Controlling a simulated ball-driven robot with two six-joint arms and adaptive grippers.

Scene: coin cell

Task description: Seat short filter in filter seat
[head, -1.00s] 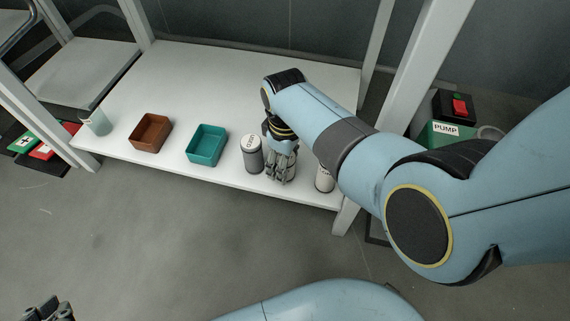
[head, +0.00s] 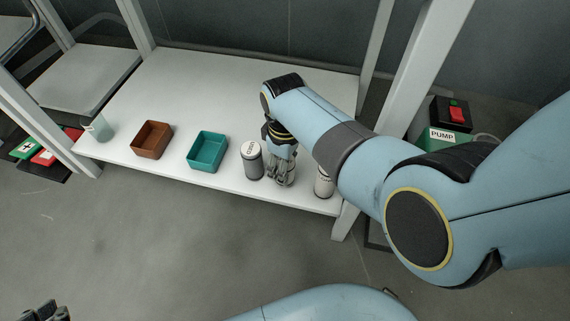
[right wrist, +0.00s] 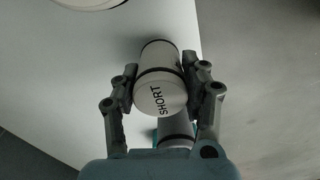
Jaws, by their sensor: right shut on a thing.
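The short filter (right wrist: 161,97), a white cylinder with a dark band and "SHORT" on its end, is between the fingers of my right gripper (right wrist: 160,98) in the right wrist view. That gripper is shut on it. In the head view my right gripper (head: 281,178) is low at the shelf's front edge, and its fingers mostly hide the filter. Whether the filter touches the shelf I cannot tell. My left gripper (head: 40,313) shows only partly at the lower left; its opening is unclear. I cannot make out a filter seat.
A grey canister with a white top (head: 252,160) stands close left of my right gripper, and a pale canister (head: 324,182) close right. A teal bin (head: 207,153), a brown bin (head: 152,140) and a pale cup (head: 99,128) stand further left. The shelf's rear (head: 220,80) is clear.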

